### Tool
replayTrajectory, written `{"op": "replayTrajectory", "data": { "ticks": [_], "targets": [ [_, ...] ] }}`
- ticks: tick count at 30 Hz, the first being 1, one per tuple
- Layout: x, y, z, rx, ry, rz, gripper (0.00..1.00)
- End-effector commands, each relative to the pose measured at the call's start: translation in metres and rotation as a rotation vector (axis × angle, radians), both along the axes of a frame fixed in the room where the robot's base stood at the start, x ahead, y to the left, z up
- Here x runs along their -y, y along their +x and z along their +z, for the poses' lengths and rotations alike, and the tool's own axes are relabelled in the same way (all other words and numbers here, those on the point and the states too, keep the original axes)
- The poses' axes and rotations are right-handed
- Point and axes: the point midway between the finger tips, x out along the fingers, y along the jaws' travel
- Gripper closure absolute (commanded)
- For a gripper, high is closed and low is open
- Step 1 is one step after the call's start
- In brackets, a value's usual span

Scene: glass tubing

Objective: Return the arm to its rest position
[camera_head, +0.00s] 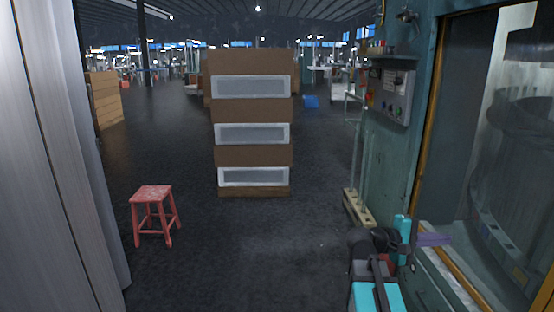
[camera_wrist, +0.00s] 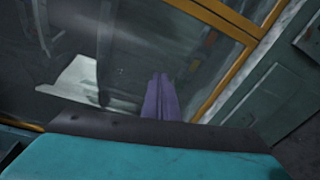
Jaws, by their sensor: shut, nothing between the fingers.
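My gripper (camera_head: 434,239) shows at the lower right in the head view, at the end of my teal and black arm. Its purple fingers are shut and empty. They point right, towards the glazed front of the green machine (camera_head: 396,150). In the wrist view the purple fingers (camera_wrist: 160,98) stand together, with the glass and its orange frame (camera_wrist: 222,25) behind them. I cannot tell how far the fingertips are from the glass.
A stack of brown boxes (camera_head: 251,110) stands ahead. A red stool (camera_head: 152,192) stands at the left, near a grey panel (camera_head: 50,150). The dark floor between is clear.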

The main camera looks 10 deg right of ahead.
Motion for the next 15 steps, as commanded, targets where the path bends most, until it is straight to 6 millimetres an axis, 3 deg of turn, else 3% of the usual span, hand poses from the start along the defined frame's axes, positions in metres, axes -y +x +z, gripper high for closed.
{"op": "replayTrajectory", "data": {
  "ticks": [6,15],
  "targets": [
    [-0.021,0.011,-0.074,-0.077,0.085,0.040,1.00],
    [-0.055,0.012,-0.176,-0.165,0.222,0.080,1.00]
  ]
}}
